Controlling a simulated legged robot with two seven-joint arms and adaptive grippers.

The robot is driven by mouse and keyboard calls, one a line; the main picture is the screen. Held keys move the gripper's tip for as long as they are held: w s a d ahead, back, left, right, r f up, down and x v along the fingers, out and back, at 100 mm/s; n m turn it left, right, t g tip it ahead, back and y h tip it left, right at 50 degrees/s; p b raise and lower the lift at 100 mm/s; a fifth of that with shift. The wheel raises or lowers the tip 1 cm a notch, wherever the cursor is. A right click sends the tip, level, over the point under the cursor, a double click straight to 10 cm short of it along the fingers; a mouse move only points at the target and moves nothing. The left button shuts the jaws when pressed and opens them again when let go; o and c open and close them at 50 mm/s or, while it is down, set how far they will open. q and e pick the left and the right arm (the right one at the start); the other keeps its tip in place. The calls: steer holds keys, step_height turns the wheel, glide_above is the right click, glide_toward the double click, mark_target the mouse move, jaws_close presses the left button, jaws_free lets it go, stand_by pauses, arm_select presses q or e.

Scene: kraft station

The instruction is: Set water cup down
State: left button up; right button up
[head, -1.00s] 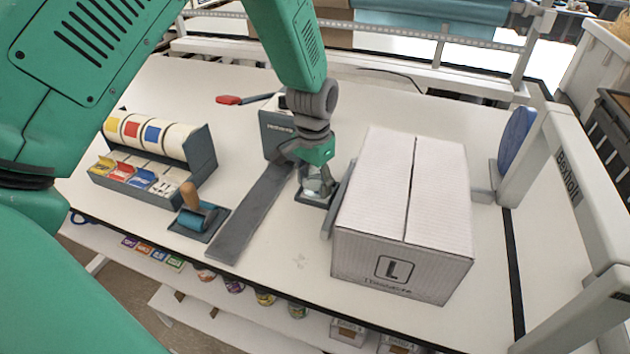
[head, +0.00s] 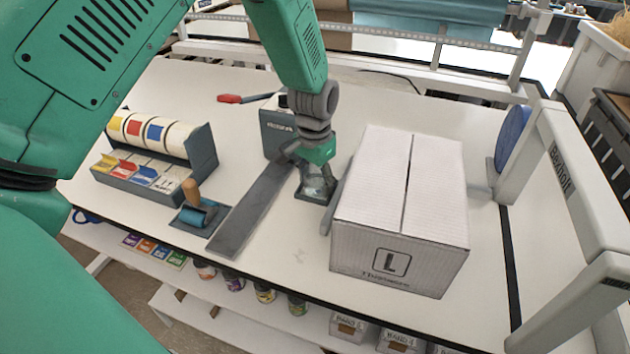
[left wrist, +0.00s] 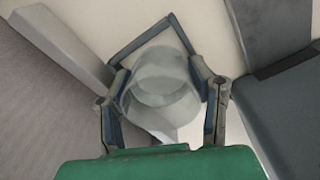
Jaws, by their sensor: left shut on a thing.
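The water cup (left wrist: 160,92) is clear and round, seen from above between my fingers in the left wrist view. In the head view the cup (head: 314,183) is small and partly hidden by my gripper. My left gripper (head: 318,181) points down and is shut on the cup, one finger on each side. The cup is over a small dark square holder (head: 305,196), whose raised edge also shows in the left wrist view (left wrist: 143,38). I cannot tell whether the cup touches its base. My right gripper is not in view.
A large white box (head: 400,215) marked L stands close on the right, beside a grey guide rail. A long grey strip (head: 250,215) and a grey dispenser (head: 276,133) are close on the left. A blue roller (head: 196,214) and a label dispenser (head: 150,165) are farther left.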

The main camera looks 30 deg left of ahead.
arm_select(q)
steer(key=o, duration=1.4)
steer(key=shift+s+d+f, duration=0.25)
steer(key=shift+s+f, duration=0.25)
steer(key=shift+f, duration=0.2)
steer(key=shift+w+a+f+g, duration=0.2)
steer(key=shift+w+f+g, duration=0.1)
steer(key=shift+w, duration=0.1)
steer(key=shift+r, duration=0.1)
steer(key=shift+r, duration=0.25)
step_height(320, 180, up, 8)
steer(key=shift+w+f, duration=0.1)
steer(key=shift+w, duration=0.05)
